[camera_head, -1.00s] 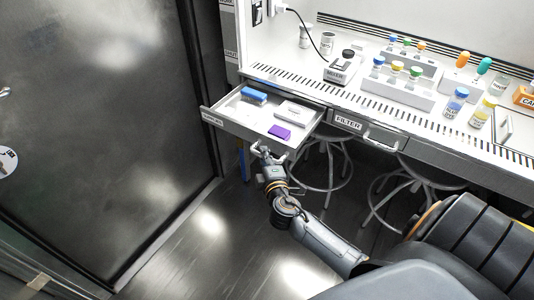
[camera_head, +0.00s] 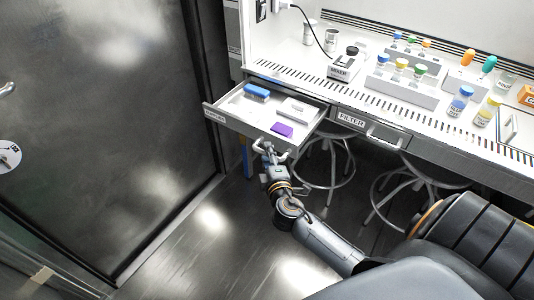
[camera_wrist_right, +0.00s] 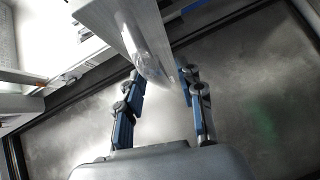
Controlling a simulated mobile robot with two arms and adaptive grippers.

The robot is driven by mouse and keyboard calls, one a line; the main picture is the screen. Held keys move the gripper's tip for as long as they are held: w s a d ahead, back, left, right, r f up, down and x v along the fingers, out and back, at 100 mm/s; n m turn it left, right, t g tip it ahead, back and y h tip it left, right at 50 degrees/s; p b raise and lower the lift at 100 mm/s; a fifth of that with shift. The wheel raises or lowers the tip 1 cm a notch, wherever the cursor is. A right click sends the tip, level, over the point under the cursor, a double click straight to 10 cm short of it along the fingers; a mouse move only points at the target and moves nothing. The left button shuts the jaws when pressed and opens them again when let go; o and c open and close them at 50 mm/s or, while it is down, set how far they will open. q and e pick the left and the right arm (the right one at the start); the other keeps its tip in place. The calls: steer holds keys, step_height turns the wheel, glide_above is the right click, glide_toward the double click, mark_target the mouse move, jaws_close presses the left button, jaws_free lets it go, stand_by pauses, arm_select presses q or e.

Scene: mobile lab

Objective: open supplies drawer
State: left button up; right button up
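The supplies drawer (camera_head: 238,126) stands pulled out from under the left end of the white bench in the head view. Its small front label is too blurred to read. Inside lie a blue box (camera_head: 256,91), a white box (camera_head: 293,107) and a purple item (camera_head: 282,129). My right gripper (camera_head: 268,148) is at the drawer's front handle (camera_head: 284,153). In the right wrist view, the fingers of my right gripper (camera_wrist_right: 162,78) stand apart on either side of the pale handle (camera_wrist_right: 147,60), with a gap on the right side. My left gripper is not in view.
A closed drawer labelled FILTER (camera_head: 351,118) is to the right. Stools (camera_head: 327,165) stand under the bench (camera_head: 290,60), which carries a mixer (camera_head: 342,68) and vial racks (camera_head: 400,89). A dark door (camera_head: 110,120) is at left. The floor before the drawer is mostly clear.

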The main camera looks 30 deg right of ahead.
steer(key=v, duration=1.1)
steer(key=shift+f, duration=0.1)
steer(key=s+a+f+m+g+y+p, duration=0.15)
steer(key=s+f+g, duration=0.3)
steer(key=f, duration=0.95)
steer(key=s+a+f+m+g+y+p, duration=0.1)
steer(key=s+a+f+g+y, duration=0.3)
steer(key=f, duration=1)
steer(key=s+f+m+g, duration=0.1)
steer(key=s+f+m, duration=0.1)
steer(key=s+f, duration=0.3)
steer(key=s+f+m+g+p, duration=0.1)
steer(key=s+f, duration=0.4)
steer(key=s, duration=0.8)
steer(key=s+f+m+g+p, duration=0.1)
steer(key=s+f+m+g, duration=0.2)
steer(key=s, duration=0.6)
step_height(320, 180, down, 3)
steer(key=shift+a+r+m, duration=0.2)
steer(key=shift+a+m, duration=0.15)
steer(key=shift+m, duration=0.2)
